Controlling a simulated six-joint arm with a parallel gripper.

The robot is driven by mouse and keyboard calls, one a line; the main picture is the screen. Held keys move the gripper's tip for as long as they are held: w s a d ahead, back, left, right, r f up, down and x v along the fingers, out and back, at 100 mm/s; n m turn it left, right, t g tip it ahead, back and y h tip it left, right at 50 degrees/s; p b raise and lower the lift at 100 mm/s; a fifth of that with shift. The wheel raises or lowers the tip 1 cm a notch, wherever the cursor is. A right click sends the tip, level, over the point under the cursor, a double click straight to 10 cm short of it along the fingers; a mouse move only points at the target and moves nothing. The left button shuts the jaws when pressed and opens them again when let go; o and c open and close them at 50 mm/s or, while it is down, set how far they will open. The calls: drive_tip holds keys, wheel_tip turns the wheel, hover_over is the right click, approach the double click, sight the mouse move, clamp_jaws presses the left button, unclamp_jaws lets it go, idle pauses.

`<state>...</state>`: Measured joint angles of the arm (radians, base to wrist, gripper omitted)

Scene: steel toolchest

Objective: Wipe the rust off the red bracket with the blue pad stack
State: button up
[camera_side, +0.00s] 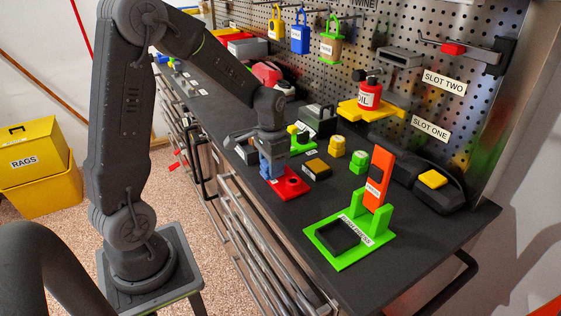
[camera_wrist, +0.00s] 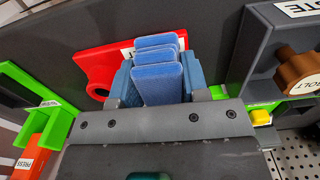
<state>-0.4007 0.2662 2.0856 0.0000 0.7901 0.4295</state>
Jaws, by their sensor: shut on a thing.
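The red bracket (camera_side: 291,187) lies flat on the dark bench top, with a round dark hole in it. It also shows in the wrist view (camera_wrist: 92,62), partly covered by the pads and my gripper. My gripper (camera_side: 271,168) points down over the bracket's left end in the side view. It is shut on the blue pad stack (camera_wrist: 158,80), several pads side by side between the fingers. The pads' lower ends are at or just above the bracket; I cannot tell if they touch it. No rust can be made out on the part that shows.
A green stand (camera_side: 352,262) with an orange lever (camera_side: 377,180) is right of the bracket. The pegboard (camera_side: 440,55) bounds the back. Bare bench lies between bracket and stand.

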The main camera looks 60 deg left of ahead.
drive_tip(key=shift+s, duration=0.3)
drive_tip(key=shift+w, duration=3.15)
drive_tip(key=shift+s, duration=3.05)
drive_tip(key=shift+s+r, duration=0.15)
drive_tip(key=shift+r, duration=3.9)
